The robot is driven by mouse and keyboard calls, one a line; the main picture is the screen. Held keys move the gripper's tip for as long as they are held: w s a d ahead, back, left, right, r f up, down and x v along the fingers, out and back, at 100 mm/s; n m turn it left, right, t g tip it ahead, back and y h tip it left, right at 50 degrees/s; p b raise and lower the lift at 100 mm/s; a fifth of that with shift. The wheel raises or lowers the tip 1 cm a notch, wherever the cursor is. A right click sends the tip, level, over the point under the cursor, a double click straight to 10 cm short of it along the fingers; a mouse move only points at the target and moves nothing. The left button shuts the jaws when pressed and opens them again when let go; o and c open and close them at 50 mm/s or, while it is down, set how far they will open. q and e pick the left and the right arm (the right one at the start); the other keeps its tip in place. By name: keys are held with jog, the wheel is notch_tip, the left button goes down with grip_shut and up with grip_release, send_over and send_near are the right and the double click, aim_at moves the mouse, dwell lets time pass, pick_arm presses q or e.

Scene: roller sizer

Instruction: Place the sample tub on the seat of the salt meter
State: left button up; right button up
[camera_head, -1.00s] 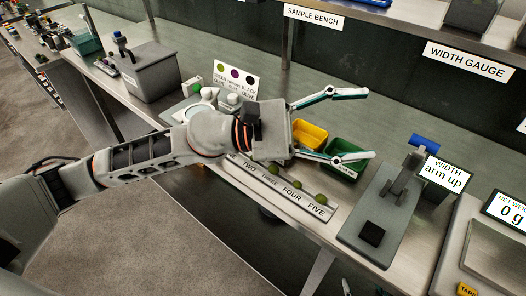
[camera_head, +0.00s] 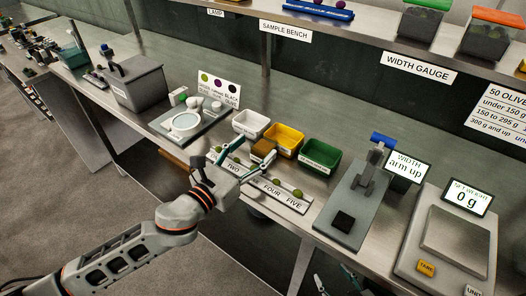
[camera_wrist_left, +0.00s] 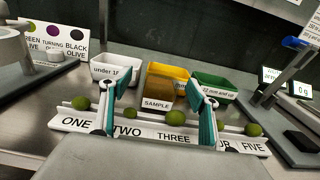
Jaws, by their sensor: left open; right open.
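The sample tub (camera_head: 263,151) is a small brown box in front of the yellow bin. In the left wrist view the tub (camera_wrist_left: 158,88) carries a SAMPLE label and stands upright behind the numbered olive rail. My left gripper (camera_head: 254,157) is open above the rail. In the wrist view its teal-padded fingers (camera_wrist_left: 162,88) frame the tub from either side. My right gripper (camera_head: 333,278) shows only as fingertips at the bottom edge, open and empty. I see no sign reading salt meter, so I cannot tell which device it is.
White (camera_head: 251,123), yellow (camera_head: 285,141) and green (camera_head: 320,156) bins stand behind the rail (camera_head: 290,203). A device with a round pale plate (camera_head: 186,122) stands left. The width gauge (camera_head: 355,205) and scale (camera_head: 455,240) stand right. A shelf (camera_head: 330,40) runs above.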

aim_at(264, 143)
pick_arm(q)
jog(key=x, duration=0.4)
jog(key=shift+d+f, duration=0.25)
jog(key=c, duration=1.4)
jog(key=shift+r, duration=0.1)
